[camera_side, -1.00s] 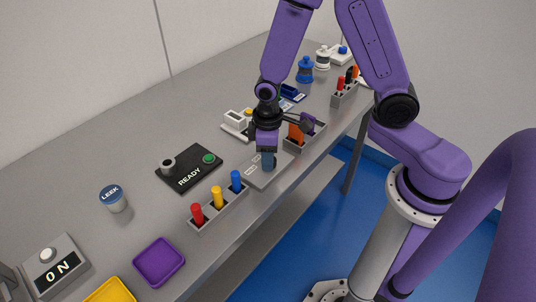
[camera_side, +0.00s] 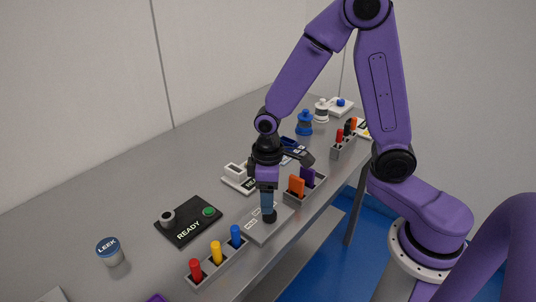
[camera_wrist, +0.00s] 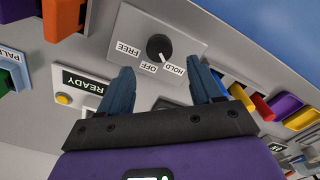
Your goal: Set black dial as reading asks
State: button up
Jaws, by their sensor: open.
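The black dial (camera_wrist: 158,47) sits on a light grey plate (camera_wrist: 132,30) with the labels FREE, OFF and HOLD. Its white mark points toward HOLD. In the side view the dial (camera_side: 269,216) is on the same plate (camera_side: 258,235), partly hidden by my fingers. My gripper (camera_wrist: 160,80) is open and empty, its two blue fingers apart. In the side view my gripper (camera_side: 267,208) points down above the dial, apart from it as far as I can see. A READY display (camera_wrist: 86,82) with a yellow button shows in the wrist view.
A black box (camera_side: 188,221) reading READY with a green button stands left of the plate. A rack (camera_side: 222,268) of red, yellow and blue pegs is in front. A holder (camera_side: 305,191) with orange and purple pieces stands close on the right. A LEEK jar (camera_side: 111,252) is at far left.

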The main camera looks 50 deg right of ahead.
notch_tip(320, 180, up, 12)
dwell(0.5)
jog(key=s+d+f+n, duration=0.1)
jog(key=s+n, duration=0.1)
jog(key=s, duration=0.7)
jog(key=s+d+f+n, duration=0.1)
jog(key=s+d+n, duration=0.1)
jog(key=s, duration=0.8)
jog(key=shift+n, duration=0.7)
jog(key=shift+s, duration=0.1)
